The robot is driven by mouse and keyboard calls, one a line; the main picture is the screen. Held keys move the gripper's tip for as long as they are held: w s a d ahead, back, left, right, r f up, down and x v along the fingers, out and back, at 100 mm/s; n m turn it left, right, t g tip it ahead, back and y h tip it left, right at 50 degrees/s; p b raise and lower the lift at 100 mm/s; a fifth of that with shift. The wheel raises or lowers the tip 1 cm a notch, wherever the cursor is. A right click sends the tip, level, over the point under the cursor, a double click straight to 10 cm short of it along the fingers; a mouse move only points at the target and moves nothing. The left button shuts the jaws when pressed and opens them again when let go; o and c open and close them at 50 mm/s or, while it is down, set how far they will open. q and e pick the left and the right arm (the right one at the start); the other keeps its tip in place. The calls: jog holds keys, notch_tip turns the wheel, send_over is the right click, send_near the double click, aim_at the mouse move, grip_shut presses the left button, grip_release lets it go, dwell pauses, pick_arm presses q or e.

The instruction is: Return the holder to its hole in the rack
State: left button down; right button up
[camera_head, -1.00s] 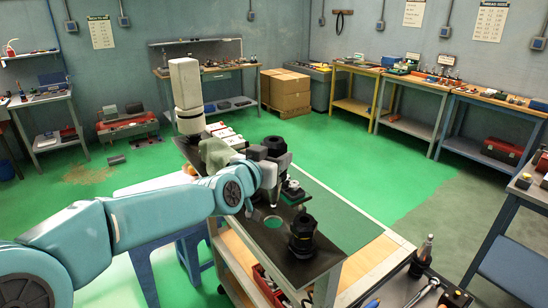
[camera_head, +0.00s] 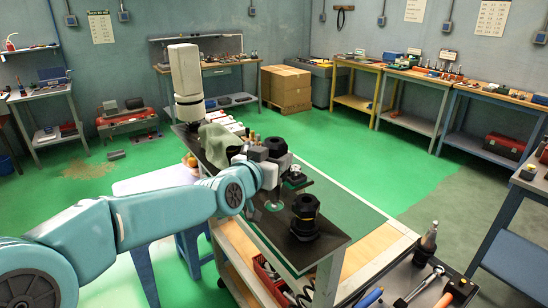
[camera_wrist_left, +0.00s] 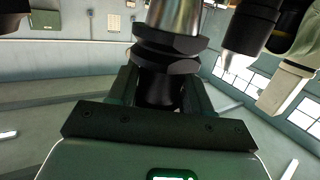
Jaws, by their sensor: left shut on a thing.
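My left gripper (camera_head: 270,173) is shut on a holder (camera_head: 276,147) above the rack (camera_head: 318,252) on the cart. The holder is dark at the top and roughly upright, with its narrow lower end (camera_head: 273,203) just over or at the green-looking hole. I cannot tell whether the tip is inside the hole, which is mostly covered. In the left wrist view the held holder (camera_wrist_left: 168,50) shows a dark flange and bright metal part between the fingers. Another black holder (camera_head: 305,214) stands in the rack, to the right and nearer. My right gripper is not in view.
A small dark item (camera_head: 295,178) sits right of the gripper. A tray of tools (camera_head: 415,275) is at the lower right. The green mat (camera_head: 335,205) is mostly clear.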

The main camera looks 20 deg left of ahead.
pick_arm(q)
jog(key=b, duration=0.4)
send_over(273, 200)
jog(key=w, duration=0.1)
jog(key=shift+w+a+f, duration=0.1)
jog(key=shift+w+f, duration=0.05)
jog(key=shift+f, duration=2.5)
jog(key=shift+f+b, duration=1.1)
jog(key=shift+b, duration=0.25)
jog(key=shift+f+b, duration=0.35)
jog(key=shift+c, duration=2)
grip_release()
jog(key=shift+f, duration=0.35)
jog(key=shift+s, duration=0.25)
jog(key=b+v, duration=0.1)
jog(key=v, duration=1.5)
jog(key=shift+r+b, duration=0.25)
jog(key=shift+b, duration=0.15)
